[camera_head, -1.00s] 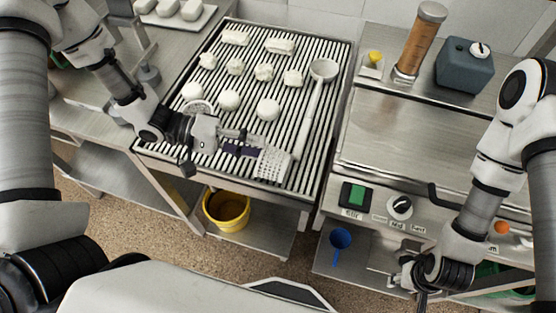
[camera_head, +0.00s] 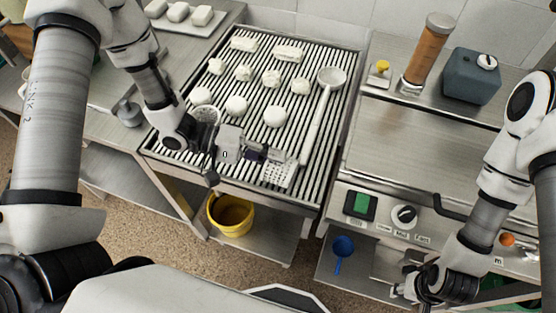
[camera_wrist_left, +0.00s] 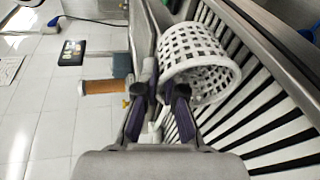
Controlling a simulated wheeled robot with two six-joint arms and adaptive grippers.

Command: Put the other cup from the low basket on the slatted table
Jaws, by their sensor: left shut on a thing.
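A white perforated cup (camera_head: 281,175) is at the front right of the slatted table (camera_head: 190,163). In the left wrist view the cup (camera_wrist_left: 195,62) is tilted over the slats, its near wall between my fingers. My left gripper (camera_head: 268,158) is shut on it; it also shows in the left wrist view (camera_wrist_left: 163,90). I cannot tell whether the cup touches the slats. Another white perforated cup (camera_head: 206,114) stands on the table's left side, partly behind my left wrist. My right gripper (camera_head: 405,289) is low at the right, far from the cups; its jaws are unclear.
Several white lumps (camera_head: 275,116) lie on the slats behind the held cup. A long white ladle (camera_head: 318,120) lies close to its right. A griddle (camera_head: 410,150) with a knob panel stands to the right. A yellow bucket (camera_head: 232,215) is on the shelf below.

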